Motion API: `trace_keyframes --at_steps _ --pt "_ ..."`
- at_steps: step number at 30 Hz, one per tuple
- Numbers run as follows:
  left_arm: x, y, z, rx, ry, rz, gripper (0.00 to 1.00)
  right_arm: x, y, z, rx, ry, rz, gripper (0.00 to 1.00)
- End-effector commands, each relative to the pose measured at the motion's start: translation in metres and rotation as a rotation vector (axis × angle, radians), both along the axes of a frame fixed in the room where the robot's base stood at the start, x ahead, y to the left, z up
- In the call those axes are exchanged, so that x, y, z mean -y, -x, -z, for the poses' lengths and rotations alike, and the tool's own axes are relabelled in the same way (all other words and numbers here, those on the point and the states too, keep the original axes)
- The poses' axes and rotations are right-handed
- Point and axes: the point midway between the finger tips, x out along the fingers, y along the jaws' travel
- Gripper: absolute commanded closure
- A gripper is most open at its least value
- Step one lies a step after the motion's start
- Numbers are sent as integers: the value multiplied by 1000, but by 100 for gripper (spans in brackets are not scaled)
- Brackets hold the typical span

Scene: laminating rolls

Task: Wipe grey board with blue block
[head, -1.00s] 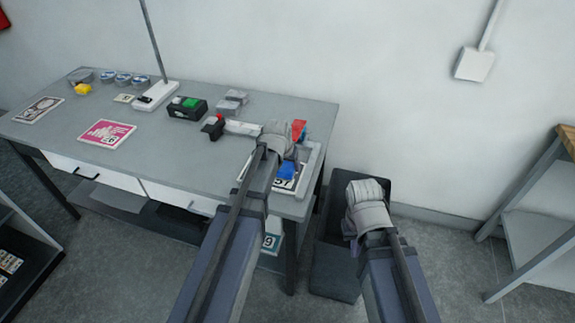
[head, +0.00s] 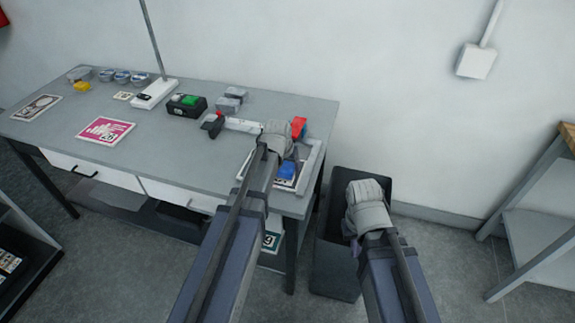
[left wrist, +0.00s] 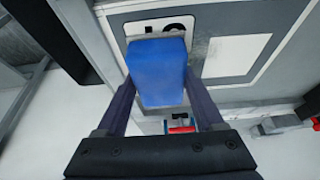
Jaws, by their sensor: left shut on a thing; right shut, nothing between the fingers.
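The blue block (left wrist: 158,72) is held between the fingers of my left gripper (left wrist: 160,98) in the left wrist view. In the head view the block (head: 287,170) shows just beyond my left gripper (head: 283,160), over the framed board at the table's right end. The board (left wrist: 235,52) has a grey surface, a light frame and a dark printed mark partly behind the block. I cannot tell whether the block touches it. My right gripper (head: 367,205) is shut and empty, away from the table, over a dark bin.
A red object (head: 299,126) stands behind the board. A white bar with a dark and red end (head: 225,124) lies left of my left gripper. A black box with a green top (head: 187,104), a pink card (head: 106,131) and several tins are further left. The dark bin (head: 334,255) stands right of the table.

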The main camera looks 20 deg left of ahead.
Motion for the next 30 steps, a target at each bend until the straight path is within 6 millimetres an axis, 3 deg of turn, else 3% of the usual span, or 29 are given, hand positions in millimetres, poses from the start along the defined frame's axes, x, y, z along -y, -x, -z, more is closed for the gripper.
trace_keyframes --at_steps 14,30 --pt "-2 0 6 0 0 -1 75 0 0 6 0 0 0 100" --pt "-37 -1 4 0 0 -1 75 0 0 4 0 0 0 100"
